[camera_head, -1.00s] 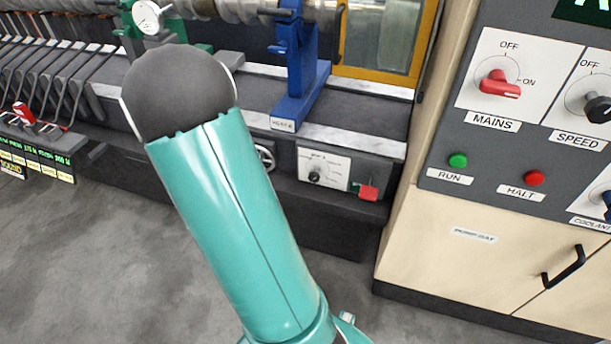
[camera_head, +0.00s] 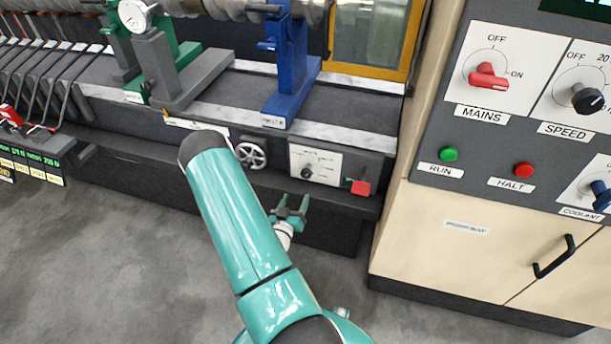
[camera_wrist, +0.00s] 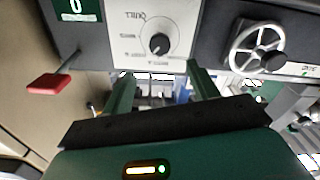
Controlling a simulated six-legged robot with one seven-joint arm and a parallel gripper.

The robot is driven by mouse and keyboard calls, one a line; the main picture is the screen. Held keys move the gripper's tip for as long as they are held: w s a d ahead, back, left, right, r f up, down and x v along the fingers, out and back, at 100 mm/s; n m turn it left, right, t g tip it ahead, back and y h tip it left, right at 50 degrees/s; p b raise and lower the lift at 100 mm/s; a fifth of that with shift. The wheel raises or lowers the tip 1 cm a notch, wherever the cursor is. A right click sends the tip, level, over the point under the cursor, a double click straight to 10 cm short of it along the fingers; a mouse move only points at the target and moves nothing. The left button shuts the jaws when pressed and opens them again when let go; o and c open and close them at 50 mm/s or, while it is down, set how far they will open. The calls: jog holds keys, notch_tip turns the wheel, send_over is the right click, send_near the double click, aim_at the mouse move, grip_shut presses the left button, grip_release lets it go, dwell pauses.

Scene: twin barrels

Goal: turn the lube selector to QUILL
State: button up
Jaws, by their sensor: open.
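The lube selector is a small black knob (camera_head: 306,172) on a white plate (camera_head: 328,157) on the front of the machine bed. In the wrist view the knob (camera_wrist: 159,43) shows upside down, with the QUILL lettering on the side of the plate at the top of the picture. A pale mark shows on the knob, but I cannot read its setting surely. My gripper (camera_head: 291,203) is open and empty, in front of and a little below the plate in the head view. In the wrist view its two green fingers (camera_wrist: 158,72) point towards the knob without touching it.
A red-ended lever (camera_head: 360,187) sits right of the plate, and a handwheel (camera_head: 251,155) left of it. The beige cabinet (camera_head: 470,240) with MAINS, SPEED and COOLANT knobs stands close on the right. The floor (camera_head: 120,260) in front is clear.

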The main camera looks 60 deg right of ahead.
aim_at(305, 175)
jog(key=d, duration=0.4)
jog(key=w+d, duration=0.1)
jog(key=d, duration=0.3)
jog(key=w+d, duration=0.1)
jog(key=d, duration=0.3)
jog(key=shift+d, duration=0.15)
jog(key=c, duration=1)
